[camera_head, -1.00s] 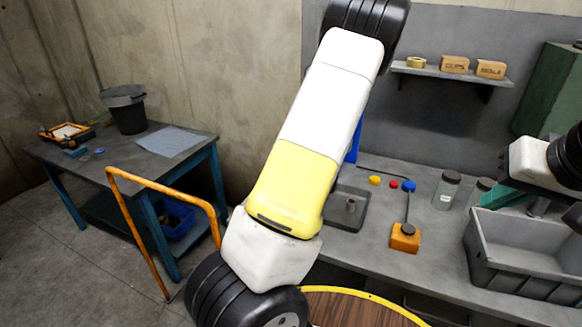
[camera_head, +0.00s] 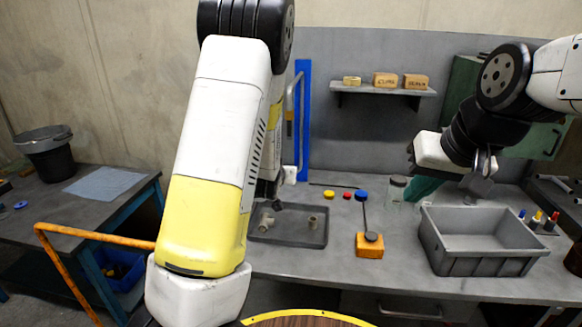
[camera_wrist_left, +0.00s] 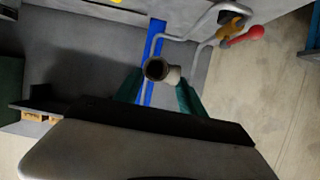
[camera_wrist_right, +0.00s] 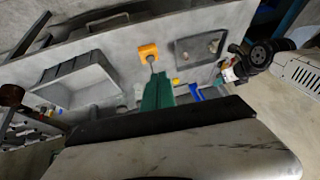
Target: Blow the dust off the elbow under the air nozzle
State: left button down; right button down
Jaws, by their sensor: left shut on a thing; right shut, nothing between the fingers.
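The grey pipe elbow (camera_wrist_left: 172,74) is between the teal fingers of my left gripper (camera_wrist_left: 160,84), which is shut on it; its round dark opening faces the left wrist camera. In the head view my left arm mostly hides this gripper. A small pale piece (camera_head: 290,174) shows beside the arm, perhaps the elbow. A blue upright (camera_head: 303,125) with a grey tube (camera_head: 293,98) stands behind; I cannot make out the nozzle tip. My right gripper (camera_head: 418,196) is shut and empty above the bench; its teal fingers also show in the right wrist view (camera_wrist_right: 157,92).
A dark tray (camera_head: 300,236) holds small grey fittings. An orange block (camera_head: 369,249) with a dark knob and rod stands right of it. A grey bin (camera_head: 480,262) is at the right. Yellow, red and blue caps (camera_head: 361,195) lie behind. A shelf (camera_head: 385,91) hangs on the wall.

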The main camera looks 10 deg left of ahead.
jog(key=w+f+g+h, duration=0.1)
jog(key=w+f+g, duration=0.15)
jog(key=w, duration=0.45)
jog(key=w+f+g, duration=0.1)
jog(key=w+f, duration=0.3)
jog(key=w, duration=0.2)
jog(key=shift+w+a+f+m+g+h, duration=0.1)
jog(key=shift+w+a+f+g+h, duration=0.2)
jog(key=shift+w+f, duration=2.05)
jog(key=shift+w+a+f+m+g+h, duration=0.1)
jog(key=shift+w+f+g, duration=0.3)
jog(key=shift+f, duration=3.7)
jog(key=shift+w+a+f+m+g+h, duration=0.1)
jog(key=shift+w+a+f+g+h, duration=0.2)
jog(key=shift+w+f, duration=2.05)
pick_arm(q)
jog(key=shift+r, duration=0.1)
pick_arm(e)
jog(key=shift+s+d+f, duration=0.1)
jog(key=shift+s+f, duration=0.75)
jog(key=shift+s, duration=0.1)
